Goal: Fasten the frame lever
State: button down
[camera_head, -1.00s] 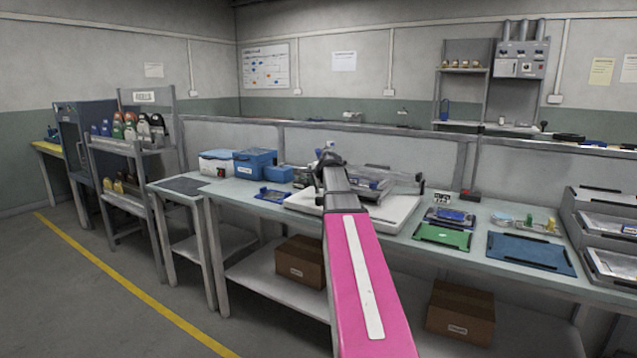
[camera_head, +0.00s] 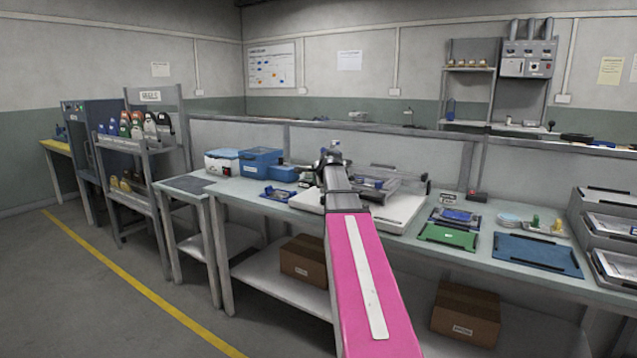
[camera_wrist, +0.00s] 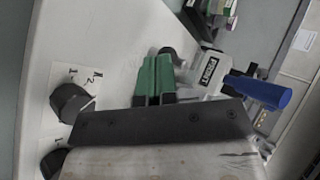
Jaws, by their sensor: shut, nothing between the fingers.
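The blue frame lever (camera_wrist: 258,92) shows at the right in the wrist view. It sticks out from a light grey block (camera_wrist: 208,72) with a printed label. My gripper (camera_wrist: 157,62) has two green fingers lying together, shut and empty, left of the block and lever with a gap to the blue handle. Whether a finger touches the block's dark knob, I cannot tell. In the head view, my arm's far end is over the white base (camera_head: 405,212) of a bench fixture with a clear-topped frame (camera_head: 400,180). The fingers and lever cannot be made out there.
Blue boxes (camera_head: 260,162) stand left of the fixture on the bench. A green mat (camera_head: 447,237) and a blue mat (camera_head: 537,254) lie to its right, with grey trays (camera_head: 610,235) beyond. Two black rounded parts (camera_wrist: 70,102) sit by numbered labels in the wrist view.

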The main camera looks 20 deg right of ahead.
jog(key=shift+w+a+m+h, duration=0.2)
jog(key=shift+a+m+h, duration=0.1)
jog(key=shift+m+h, duration=0.1)
jog(key=shift+w+a+m+h, duration=0.4)
jog(key=shift+m+h, duration=0.2)
jog(key=shift+m, duration=0.1)
jog(key=shift+w+a, duration=0.5)
jog(key=shift+w, duration=0.3)
jog(key=shift+w+a+m+h, duration=0.15)
jog(key=shift+m+h, duration=0.15)
jog(key=w+m+h, duration=0.1)
jog(key=w+m+g+h, duration=0.1)
jog(key=m, duration=0.1)
jog(key=shift+w+a+h, duration=0.1)
jog(key=shift+a+h, duration=0.2)
jog(key=w+m+g+h, duration=0.1)
jog(key=m, duration=0.1)
jog(key=shift+w+m+g+h, duration=0.35)
jog(key=shift+m+g+h, duration=0.05)
jog(key=shift+w+d, duration=0.1)
jog(key=shift+w, duration=0.5)
jog(key=shift+s, duration=0.1)
